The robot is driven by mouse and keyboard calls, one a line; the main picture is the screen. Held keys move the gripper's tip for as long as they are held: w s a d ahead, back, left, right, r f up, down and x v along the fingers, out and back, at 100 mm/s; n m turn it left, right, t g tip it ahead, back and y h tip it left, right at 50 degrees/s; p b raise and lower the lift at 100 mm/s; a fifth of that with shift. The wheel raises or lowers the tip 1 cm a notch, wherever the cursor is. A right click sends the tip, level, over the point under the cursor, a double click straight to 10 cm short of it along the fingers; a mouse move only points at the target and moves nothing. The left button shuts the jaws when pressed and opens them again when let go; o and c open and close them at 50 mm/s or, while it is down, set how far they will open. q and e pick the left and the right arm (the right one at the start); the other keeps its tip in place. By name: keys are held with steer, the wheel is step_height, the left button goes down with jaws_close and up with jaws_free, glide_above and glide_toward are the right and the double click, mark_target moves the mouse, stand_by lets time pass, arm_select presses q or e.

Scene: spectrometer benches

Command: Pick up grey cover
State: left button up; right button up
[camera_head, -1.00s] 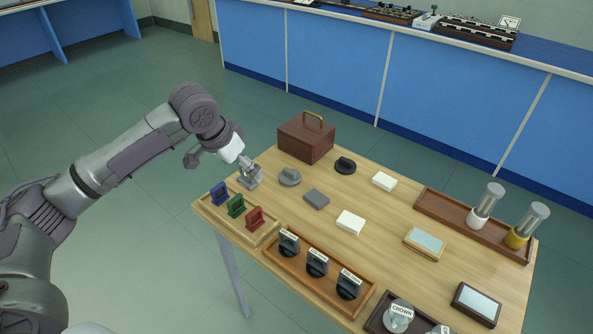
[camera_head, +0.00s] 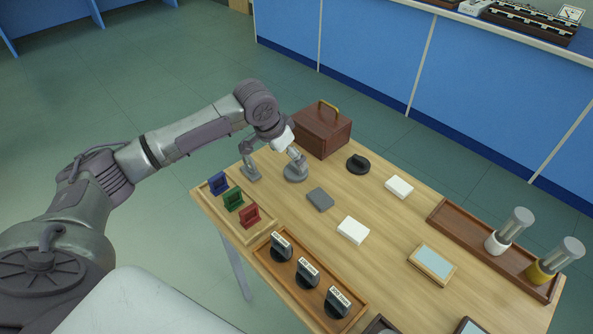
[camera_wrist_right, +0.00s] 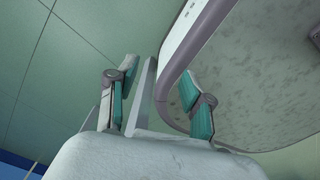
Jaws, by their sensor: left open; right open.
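The grey cover (camera_head: 294,176) is a round grey disc with a raised grip on top. It lies near the table's far left edge, in front of a brown case. My left gripper (camera_head: 273,169) is open above that edge, its fingers spread wide. One finger is to the left of the cover; the other overlaps the cover's top in the picture. I cannot tell whether it touches. My right gripper (camera_wrist_right: 160,95) is open in the right wrist view, with no cover between its fingers.
The brown case (camera_head: 322,130) stands close behind the grey cover, and a black cover (camera_head: 358,164) lies to its right. A grey block (camera_head: 320,199) is in front. A tray (camera_head: 213,205) of coloured holders sits at the left edge.

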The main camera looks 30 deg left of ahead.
mark_target(296, 169)
arm_select(q)
steer(key=shift+w+d+f, duration=0.1)
steer(key=shift+w+f, duration=0.2)
steer(key=shift+f, duration=0.25)
steer(key=x, duration=0.4)
steer(key=shift+w+d+f, duration=0.1)
steer(key=shift+w+f, duration=0.15)
steer(key=shift+f, duration=0.1)
steer(key=c, duration=1.2)
arm_select(e)
steer(key=shift+w+a, duration=0.2)
steer(key=shift+w, duration=0.5)
arm_select(q)
steer(key=shift+r, duration=0.1)
